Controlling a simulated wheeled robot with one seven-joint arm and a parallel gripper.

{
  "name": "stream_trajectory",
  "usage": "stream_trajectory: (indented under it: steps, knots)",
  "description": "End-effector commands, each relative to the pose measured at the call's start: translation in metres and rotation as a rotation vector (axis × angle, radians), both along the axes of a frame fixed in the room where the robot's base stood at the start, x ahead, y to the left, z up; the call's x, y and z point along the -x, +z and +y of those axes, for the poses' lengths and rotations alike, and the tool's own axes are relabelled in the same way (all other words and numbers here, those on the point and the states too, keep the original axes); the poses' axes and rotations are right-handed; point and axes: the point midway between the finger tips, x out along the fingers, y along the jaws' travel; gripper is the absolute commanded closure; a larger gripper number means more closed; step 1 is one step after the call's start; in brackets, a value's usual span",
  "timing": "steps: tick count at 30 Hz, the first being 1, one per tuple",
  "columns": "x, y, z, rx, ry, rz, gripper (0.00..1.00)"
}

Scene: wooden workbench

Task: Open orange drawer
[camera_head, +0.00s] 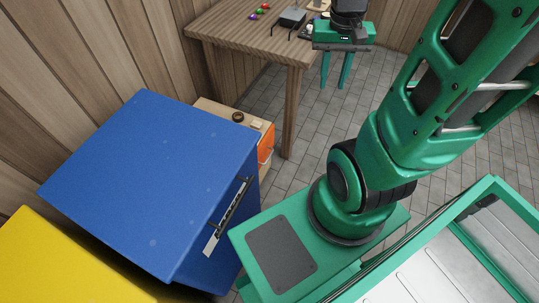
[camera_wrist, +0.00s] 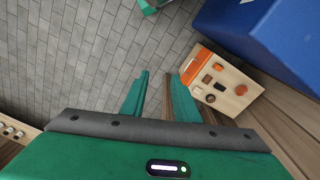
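The orange drawer (camera_head: 265,146) is the front of a small light-wood cabinet (camera_head: 207,107), partly hidden behind the blue cabinet. In the wrist view the orange drawer front (camera_wrist: 190,68) shows as a narrow strip on the cabinet's left side, right of my fingertips. Whether it stands slightly out I cannot tell. My gripper (camera_head: 334,84) points down beside the workbench's end, up and right of the drawer in the head view.
A blue cabinet (camera_head: 150,170) with a bar handle (camera_head: 229,215) stands nearest the drawer, with a yellow cabinet (camera_head: 55,265) beside it. The wooden workbench (camera_head: 225,35) carries small coloured items. Small items lie on the wooden cabinet top. Tiled floor (camera_head: 285,170) is clear before the drawer.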

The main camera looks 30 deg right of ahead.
Motion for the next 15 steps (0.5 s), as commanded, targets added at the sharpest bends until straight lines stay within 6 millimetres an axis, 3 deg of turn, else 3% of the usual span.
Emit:
stream_trajectory:
  steps: [15]
  knots:
    - [-0.107,-0.109,-0.014,0.009,-0.073,-0.031,0.72]
